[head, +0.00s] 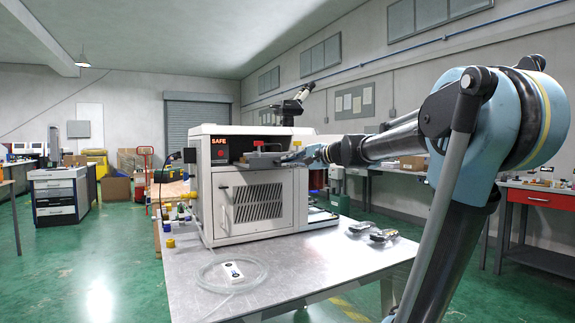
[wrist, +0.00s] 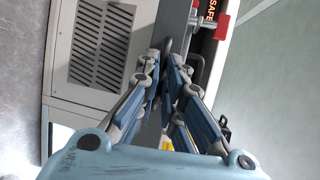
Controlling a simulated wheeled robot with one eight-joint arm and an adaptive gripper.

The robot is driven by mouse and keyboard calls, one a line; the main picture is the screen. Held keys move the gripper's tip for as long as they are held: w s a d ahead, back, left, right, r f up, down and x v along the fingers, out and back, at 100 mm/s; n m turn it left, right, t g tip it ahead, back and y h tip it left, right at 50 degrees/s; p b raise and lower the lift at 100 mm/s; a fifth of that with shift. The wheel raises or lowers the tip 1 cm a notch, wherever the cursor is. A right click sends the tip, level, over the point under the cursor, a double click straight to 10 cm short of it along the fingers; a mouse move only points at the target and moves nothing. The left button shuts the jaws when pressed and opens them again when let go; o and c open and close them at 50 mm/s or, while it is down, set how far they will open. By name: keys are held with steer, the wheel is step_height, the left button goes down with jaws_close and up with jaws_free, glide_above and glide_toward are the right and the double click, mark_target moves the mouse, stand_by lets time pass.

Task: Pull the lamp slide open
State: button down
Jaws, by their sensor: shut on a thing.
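The white machine (head: 255,205) stands on the metal table, with a lit "SAFE" display (head: 219,141) on its upper front; its vented door also shows in the wrist view (wrist: 100,45). The lamp slide (head: 262,160) appears as a grey tray-like part at the opening above the vented door. My gripper (head: 287,157) reaches it from the right. In the wrist view my gripper (wrist: 166,56) has its fingers close together beside the machine's upper front, shut on the slide's handle. The fingers hide most of the handle and the exact contact.
The metal table (head: 330,262) holds a coiled clear tube (head: 232,272) and small metal parts (head: 371,232) right of the machine. A microscope (head: 297,103) shows behind the machine. A red-drawer bench (head: 537,199) stands at far right. Open green floor lies left.

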steer(key=shift+s+d+f, duration=0.1)
steer(key=shift+s, duration=0.1)
steer(key=c, duration=2)
jaws_free()
steer(key=shift+v, duration=5.9)
